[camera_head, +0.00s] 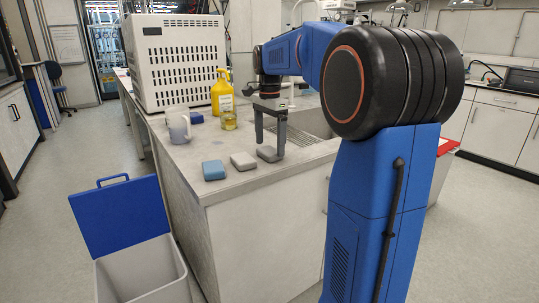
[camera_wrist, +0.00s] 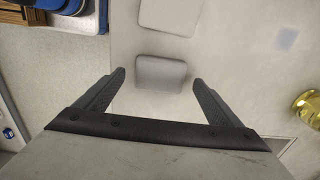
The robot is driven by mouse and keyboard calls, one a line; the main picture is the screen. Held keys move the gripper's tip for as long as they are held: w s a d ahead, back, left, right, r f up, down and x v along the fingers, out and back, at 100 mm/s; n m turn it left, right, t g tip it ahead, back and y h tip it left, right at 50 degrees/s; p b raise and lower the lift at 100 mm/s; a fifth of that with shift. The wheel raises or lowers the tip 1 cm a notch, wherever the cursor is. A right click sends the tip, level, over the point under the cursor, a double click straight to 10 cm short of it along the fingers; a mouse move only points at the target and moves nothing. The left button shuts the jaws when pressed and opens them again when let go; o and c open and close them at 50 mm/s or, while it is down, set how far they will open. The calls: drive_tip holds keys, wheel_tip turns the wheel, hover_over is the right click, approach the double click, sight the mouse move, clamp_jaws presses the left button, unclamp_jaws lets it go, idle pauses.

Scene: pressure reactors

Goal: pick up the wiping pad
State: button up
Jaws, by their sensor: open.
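Three rounded pads lie in a row near the counter's front corner in the head view: a blue one (camera_head: 214,170), a whitish one (camera_head: 243,161) and a grey one (camera_head: 268,154). I cannot tell for certain which is the wiping pad. My gripper (camera_head: 269,153) points down at the grey pad, its fingers open. In the wrist view the grey pad (camera_wrist: 160,74) shows between the two fingertips (camera_wrist: 159,78), with a gap on each side. The whitish pad (camera_wrist: 172,15) lies beyond it. I cannot tell how high the fingertips are.
On the counter (camera_head: 185,153) stand a mug (camera_head: 178,125), a yellow bottle (camera_head: 222,92), a beaker of yellow liquid (camera_head: 229,121) and a large slotted white box (camera_head: 175,55). A sink (camera_head: 299,138) lies behind my gripper. A bin with a raised blue lid (camera_head: 120,215) stands on the floor.

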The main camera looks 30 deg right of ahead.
drive_tip(key=shift+f, duration=1.05)
drive_tip(key=c, duration=1.2)
